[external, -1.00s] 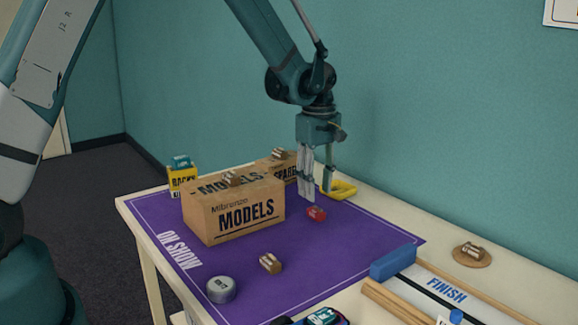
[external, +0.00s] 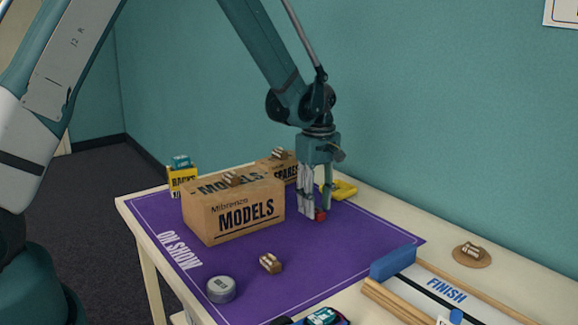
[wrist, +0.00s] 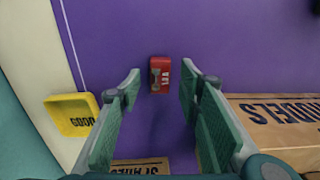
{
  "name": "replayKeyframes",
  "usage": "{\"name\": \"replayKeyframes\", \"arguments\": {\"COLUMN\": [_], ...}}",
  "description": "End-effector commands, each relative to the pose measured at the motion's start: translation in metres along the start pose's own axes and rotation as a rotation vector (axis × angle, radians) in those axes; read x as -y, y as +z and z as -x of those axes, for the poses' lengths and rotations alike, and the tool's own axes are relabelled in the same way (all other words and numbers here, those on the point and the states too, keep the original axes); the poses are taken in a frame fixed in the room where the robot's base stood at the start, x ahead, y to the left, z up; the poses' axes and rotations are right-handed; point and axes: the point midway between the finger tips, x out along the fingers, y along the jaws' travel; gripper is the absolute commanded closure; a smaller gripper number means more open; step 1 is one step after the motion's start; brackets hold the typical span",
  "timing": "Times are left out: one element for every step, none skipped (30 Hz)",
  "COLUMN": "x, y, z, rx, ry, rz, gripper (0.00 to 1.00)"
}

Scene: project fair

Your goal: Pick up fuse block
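A small red block with white lettering, which I take to be the fuse block (wrist: 160,76), lies on the purple mat. In the wrist view it sits centred between the fingertips of my gripper (wrist: 160,88), with clear space on both sides. My gripper is open and empty, pointing down. In the external view my gripper (external: 318,211) is low over the mat, and the red block (external: 321,215) is partly hidden by the fingers. Whether the fingertips reach down beside it is hard to tell.
The MODELS box (external: 235,215) stands close left of my gripper, with the SPARES box (external: 284,171) behind. A yellow tray (external: 345,189) lies behind my gripper. A brown block (external: 271,263) and a grey round tin (external: 221,289) are nearer the front. The mat's right side is clear.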

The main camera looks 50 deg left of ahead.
Motion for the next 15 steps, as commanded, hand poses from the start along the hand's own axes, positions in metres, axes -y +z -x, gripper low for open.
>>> {"name": "replayKeyframes", "arguments": {"x": [0.0,0.0,0.0,0.0,0.0,0.0,0.0,0.0,0.0,0.0,0.0,0.0,0.0,0.0,0.0], "y": [0.0,0.0,0.0,0.0,0.0,0.0,0.0,0.0,0.0,0.0,0.0,0.0,0.0,0.0,0.0], "z": [-0.007,-0.009,-0.012,-0.014,-0.015,-0.016,-0.017,-0.017,-0.017,-0.016,-0.016,-0.016,-0.016,-0.016,-0.016], "rx": [0.0,0.0,0.0,0.0,0.0,0.0,0.0,0.0,0.0,0.0,0.0,0.0,0.0,0.0,0.0], "ry": [0.0,0.0,0.0,0.0,0.0,0.0,0.0,0.0,0.0,0.0,0.0,0.0,0.0,0.0,0.0], "rz": [0.0,0.0,0.0,0.0,0.0,0.0,0.0,0.0,0.0,0.0,0.0,0.0,0.0,0.0,0.0], "gripper": [0.65,0.65,0.65,0.65,0.65,0.65,0.65,0.65,0.65,0.65,0.65,0.65,0.65,0.65,0.65]}}
